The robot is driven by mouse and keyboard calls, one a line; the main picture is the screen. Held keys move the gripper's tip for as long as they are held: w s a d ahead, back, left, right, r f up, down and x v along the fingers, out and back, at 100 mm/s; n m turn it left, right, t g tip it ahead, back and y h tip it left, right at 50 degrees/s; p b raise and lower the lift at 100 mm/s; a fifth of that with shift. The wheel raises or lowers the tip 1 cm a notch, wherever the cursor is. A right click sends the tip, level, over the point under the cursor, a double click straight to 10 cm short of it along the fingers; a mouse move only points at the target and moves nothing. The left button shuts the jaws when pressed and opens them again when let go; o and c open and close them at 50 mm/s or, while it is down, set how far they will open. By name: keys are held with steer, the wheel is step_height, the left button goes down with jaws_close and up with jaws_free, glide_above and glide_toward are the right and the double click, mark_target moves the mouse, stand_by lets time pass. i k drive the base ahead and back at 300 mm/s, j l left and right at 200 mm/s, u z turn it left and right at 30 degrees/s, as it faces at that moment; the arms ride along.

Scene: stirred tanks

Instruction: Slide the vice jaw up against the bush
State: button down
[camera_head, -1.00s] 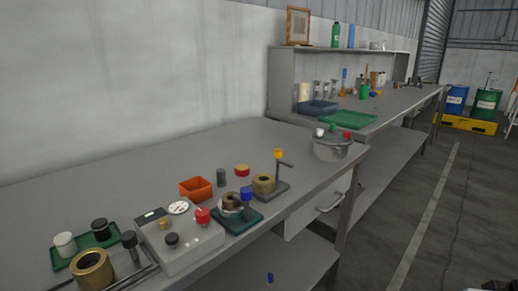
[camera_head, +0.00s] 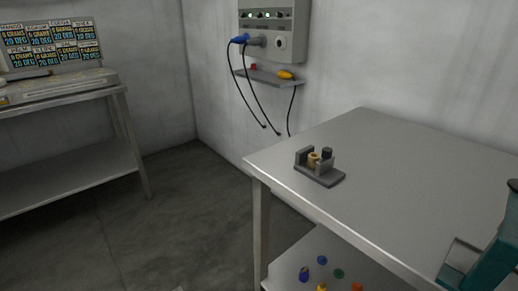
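A small dark grey vice (camera_head: 330,178) sits on the near left part of the grey table. It has an upright block-like jaw on the left (camera_head: 303,156) and a lighter grey jaw on the right (camera_head: 325,165). A tan bush (camera_head: 313,159) stands upright between the two jaws. A dark knob-like piece (camera_head: 327,153) shows behind the right jaw. The vice is small in the picture, and I cannot tell whether either jaw touches the bush. My gripper is not in view.
The table top (camera_head: 400,165) is clear around the vice. A teal and grey shape, cut off at the lower right, is unclear. Several coloured items lie on the lower shelf (camera_head: 295,265). A wall panel with hanging cables (camera_head: 272,30) is behind.

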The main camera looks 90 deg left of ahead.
mark_target(323, 166)
steer(key=u, duration=2.4)
